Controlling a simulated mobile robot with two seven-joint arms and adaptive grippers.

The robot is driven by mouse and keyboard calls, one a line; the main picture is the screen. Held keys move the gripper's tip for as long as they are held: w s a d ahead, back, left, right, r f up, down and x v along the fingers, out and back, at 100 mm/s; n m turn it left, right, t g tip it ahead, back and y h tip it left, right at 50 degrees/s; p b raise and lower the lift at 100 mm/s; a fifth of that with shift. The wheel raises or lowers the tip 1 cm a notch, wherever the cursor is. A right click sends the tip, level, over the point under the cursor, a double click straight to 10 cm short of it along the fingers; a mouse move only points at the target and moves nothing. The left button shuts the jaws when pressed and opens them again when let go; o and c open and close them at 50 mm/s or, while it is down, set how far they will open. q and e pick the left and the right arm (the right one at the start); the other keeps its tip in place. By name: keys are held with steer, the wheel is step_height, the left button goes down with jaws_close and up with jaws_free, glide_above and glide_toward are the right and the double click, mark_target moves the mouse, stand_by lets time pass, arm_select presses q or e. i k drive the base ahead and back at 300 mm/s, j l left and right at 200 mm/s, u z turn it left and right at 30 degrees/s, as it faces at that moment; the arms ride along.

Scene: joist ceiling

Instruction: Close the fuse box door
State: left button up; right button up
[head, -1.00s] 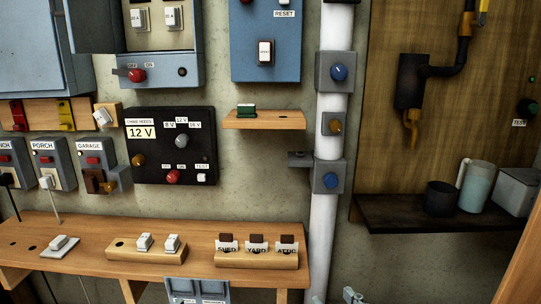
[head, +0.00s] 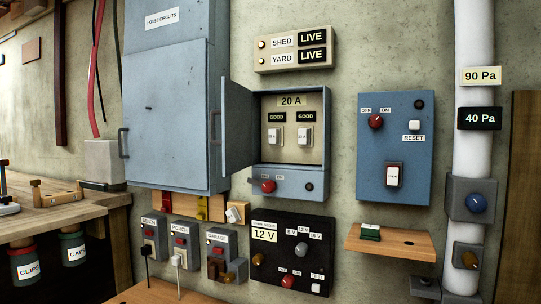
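The fuse box (head: 289,183) is a blue-grey case on the wall in the middle of the head view. Its door (head: 238,123) stands open, hinged on the left side and swung out toward me. Inside, two white fuses (head: 275,138) sit under labels reading GOOD, with a 20 A label above. A red knob (head: 268,186) marked OFF and ON is on the lower panel. Neither of my grippers is in view.
A large blue cabinet (head: 168,110) labelled HOUSE CIRCUITS hangs close left of the open door. A blue RESET panel (head: 395,150) and a small wooden shelf (head: 394,241) are to the right. A 12 V panel (head: 292,255) is below. Bare wall lies between the fuse box and the RESET panel.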

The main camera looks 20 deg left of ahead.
mark_target(236, 112)
steer(key=i+j, duration=0.1)
steer(key=j, duration=0.55)
steer(key=i+j, duration=0.1)
steer(key=j, duration=0.6)
steer(key=i+j+z, duration=0.1)
steer(key=j, duration=0.55)
